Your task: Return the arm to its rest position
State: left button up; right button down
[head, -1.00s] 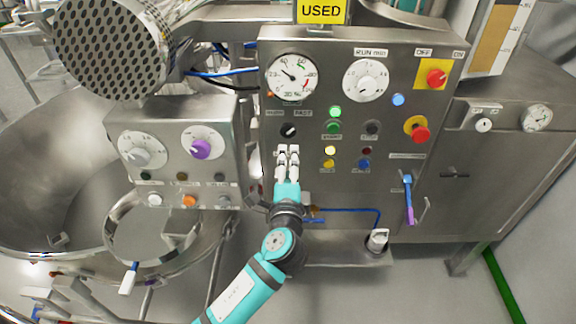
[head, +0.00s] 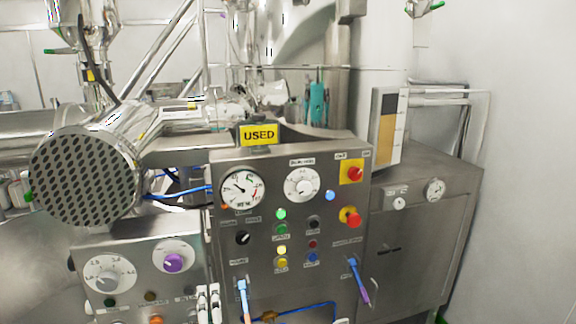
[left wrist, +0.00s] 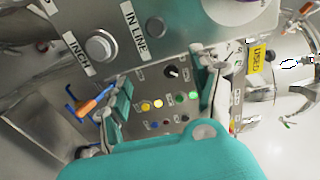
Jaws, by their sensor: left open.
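My left gripper (head: 209,304) shows at the bottom of the head view, only its pale fingers in sight, in front of the gap between the small dial box and the main control panel. The rest of my left arm is out of that view. In the left wrist view my left gripper (left wrist: 160,92) has its two teal fingers spread apart, with nothing between them and the panel lights beyond. My right gripper is in neither view.
A perforated cylinder (head: 85,178) is at far left. The right side shows bare wall.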

pick_arm(q)
jog(key=s+a+f+n+g+h+b, duration=0.1)
jog(key=s+f+g+b, duration=0.2)
jog(key=f, duration=1.2)
jog(key=s+f+n+g+h, duration=0.1)
jog(key=s+f+g+h, duration=0.3)
jog(key=f, duration=1.1)
jog(key=s+a+f+n+g+y+b, duration=0.15)
jog(key=s+f, duration=0.45)
jog(key=f, duration=0.8)
jog(key=s+a+f+n+g+b, duration=0.1)
jog(key=s+f+n+g, duration=0.1)
jog(key=s+f, duration=0.6)
jog(key=s+a+f+n+g+h+b, duration=0.1)
jog(key=s+f, duration=0.7)
jog(key=s, duration=0.8)
jog(key=s+a+f+n+g+b, duration=0.2)
jog(key=s+f+n+g, duration=0.3)
jog(key=s+f, duration=0.3)
jog(key=s+a+n, duration=0.1)
jog(key=s, duration=0.3)
jog(key=shift+s+f, duration=0.3)
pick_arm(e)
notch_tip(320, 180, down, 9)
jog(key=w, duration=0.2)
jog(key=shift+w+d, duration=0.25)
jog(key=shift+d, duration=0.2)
